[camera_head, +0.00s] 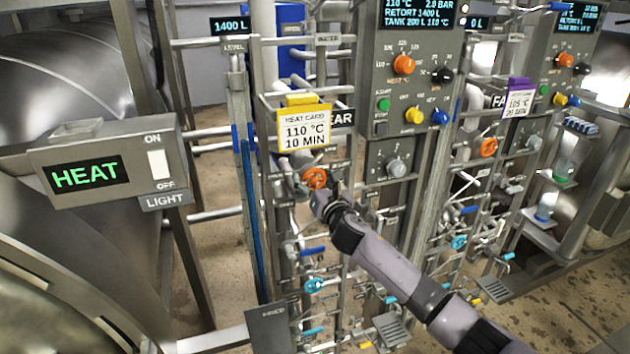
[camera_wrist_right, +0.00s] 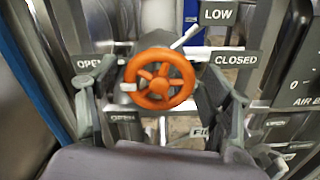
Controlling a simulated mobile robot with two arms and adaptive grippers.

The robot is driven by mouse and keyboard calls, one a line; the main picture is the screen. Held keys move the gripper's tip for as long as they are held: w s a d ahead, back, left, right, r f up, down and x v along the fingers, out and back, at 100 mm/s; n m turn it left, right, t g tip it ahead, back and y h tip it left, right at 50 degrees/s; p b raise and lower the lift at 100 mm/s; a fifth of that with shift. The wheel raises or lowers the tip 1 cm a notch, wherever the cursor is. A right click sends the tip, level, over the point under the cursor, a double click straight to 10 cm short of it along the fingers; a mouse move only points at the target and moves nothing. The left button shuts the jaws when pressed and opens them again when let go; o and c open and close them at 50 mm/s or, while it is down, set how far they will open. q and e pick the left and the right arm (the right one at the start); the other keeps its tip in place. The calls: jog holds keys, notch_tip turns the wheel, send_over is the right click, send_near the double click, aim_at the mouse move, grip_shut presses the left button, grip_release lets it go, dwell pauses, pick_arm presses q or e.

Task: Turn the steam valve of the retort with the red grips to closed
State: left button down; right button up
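An orange handwheel valve (camera_head: 314,178) stands on the pipe rack below the yellow heat card. In the right wrist view the orange wheel (camera_wrist_right: 160,79) is face-on between an OPEN sign (camera_wrist_right: 88,64) on the left and a CLOSED sign (camera_wrist_right: 236,59) on the right. A pale tab (camera_wrist_right: 128,87) shows at the wheel's left rim, on the OPEN side. My right gripper (camera_head: 328,192) is at the wheel. Its grey fingers are spread on either side of the wheel, with gaps visible (camera_wrist_right: 157,92). I cannot make out red grips. My left gripper is not in view.
A control panel (camera_head: 400,110) with knobs stands right of the valve. A second rack has another orange wheel (camera_head: 489,147). A HEAT light box (camera_head: 105,165) is at the left. A blue handwheel (camera_head: 313,285) and several pipes crowd below the valve.

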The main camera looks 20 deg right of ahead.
jog(key=c, duration=1)
